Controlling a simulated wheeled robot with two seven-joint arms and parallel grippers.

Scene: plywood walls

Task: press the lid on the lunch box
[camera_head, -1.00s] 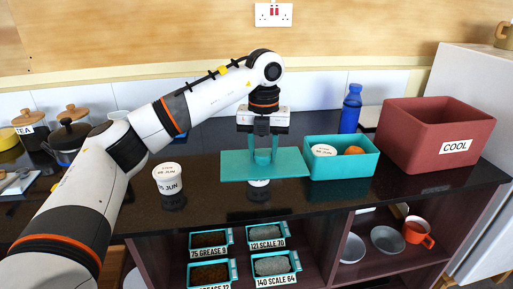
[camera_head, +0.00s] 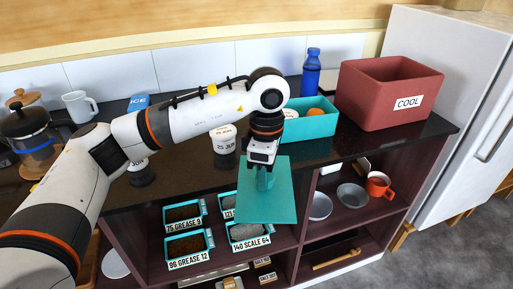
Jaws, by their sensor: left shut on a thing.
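The teal lid (camera_head: 281,204) is a flat plate. My left gripper (camera_head: 264,180) is shut on the raised grip at its middle. In the picture the lid overlaps the counter's front edge and the shelves below, apart from the lunch box. The open teal lunch box (camera_head: 320,127) stands on the counter behind my left wrist. It holds a white labelled tub (camera_head: 289,113) and an orange item (camera_head: 316,112). My left arm hides the box's left part. My right gripper is not in view.
A red COOL crate (camera_head: 375,102) stands right of the box and a blue bottle (camera_head: 311,75) behind it. White tubs, one marked 25 JUN (camera_head: 224,140), stand left. Below the counter (camera_head: 400,140), shelves hold labelled trays, bowls and an orange mug (camera_head: 379,186).

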